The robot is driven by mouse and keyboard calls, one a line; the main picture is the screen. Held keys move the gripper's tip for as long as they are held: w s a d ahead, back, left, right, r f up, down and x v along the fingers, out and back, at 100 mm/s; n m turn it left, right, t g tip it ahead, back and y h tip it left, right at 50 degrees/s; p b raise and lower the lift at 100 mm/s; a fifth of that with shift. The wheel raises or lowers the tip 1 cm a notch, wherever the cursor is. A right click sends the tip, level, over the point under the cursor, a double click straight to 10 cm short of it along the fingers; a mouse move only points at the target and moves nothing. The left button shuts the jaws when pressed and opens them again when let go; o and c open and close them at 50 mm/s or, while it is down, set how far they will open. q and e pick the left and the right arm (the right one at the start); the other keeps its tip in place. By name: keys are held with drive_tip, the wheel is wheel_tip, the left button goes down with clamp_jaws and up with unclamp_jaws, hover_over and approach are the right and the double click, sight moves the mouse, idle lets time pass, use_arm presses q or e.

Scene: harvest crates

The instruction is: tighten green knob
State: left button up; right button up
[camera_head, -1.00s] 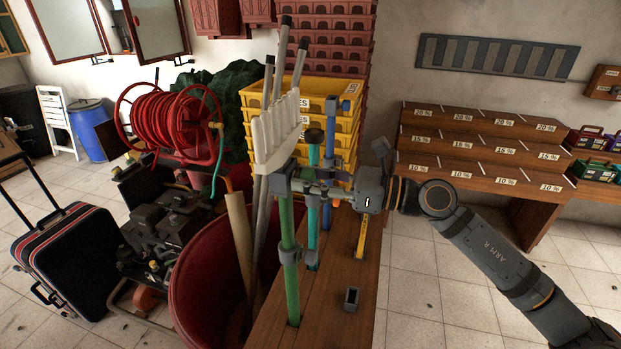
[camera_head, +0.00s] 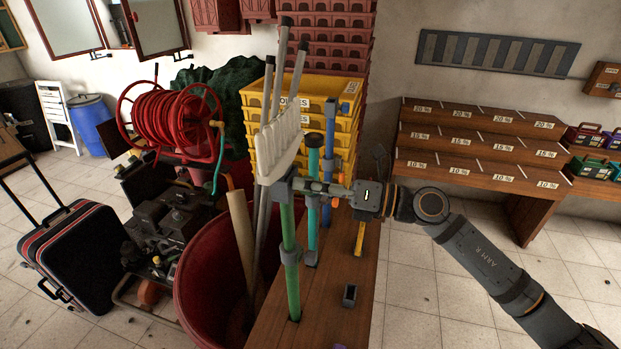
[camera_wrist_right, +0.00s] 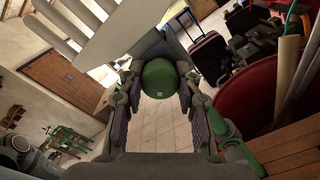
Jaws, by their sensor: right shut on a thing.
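The green knob (camera_wrist_right: 160,78) is round and sits between the fingers of my right gripper (camera_wrist_right: 160,92) in the wrist view, with the fingers closed on its sides. In the head view my right gripper (camera_head: 312,187) reaches in from the right to the grey clamp (camera_head: 283,184) at the top of the green post (camera_head: 291,270). Its fingers show almost edge-on there, and I cannot make out the knob clearly behind them. The post stands upright on the wooden bench. My left gripper is not in view.
A teal post (camera_head: 312,235), a blue post (camera_head: 328,150) and a short yellow post (camera_head: 360,238) stand on the bench (camera_head: 325,320). A white-headed tool (camera_head: 280,143) leans close behind the clamp. A red barrel (camera_head: 205,270) is left; clear floor lies right.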

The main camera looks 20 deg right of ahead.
drive_tip(key=m+p, duration=0.1)
drive_tip(key=m, duration=0.1)
drive_tip(key=m+p, duration=0.1)
drive_tip(key=m, duration=0.1)
drive_tip(key=m+p, duration=0.1)
drive_tip(key=p, duration=0.1)
drive_tip(key=shift+r+m, duration=0.25)
drive_tip(key=shift+m, duration=0.15)
drive_tip(key=m+p, duration=0.2)
drive_tip(key=shift+f+m+p, duration=0.1)
drive_tip(key=shift+m+p, duration=0.2)
drive_tip(key=shift+m, duration=0.1)
drive_tip(key=shift+f+m+p, duration=0.15)
drive_tip(key=shift+m+p, duration=0.55)
drive_tip(key=shift+m, duration=0.3)
drive_tip(key=o, duration=1.2)
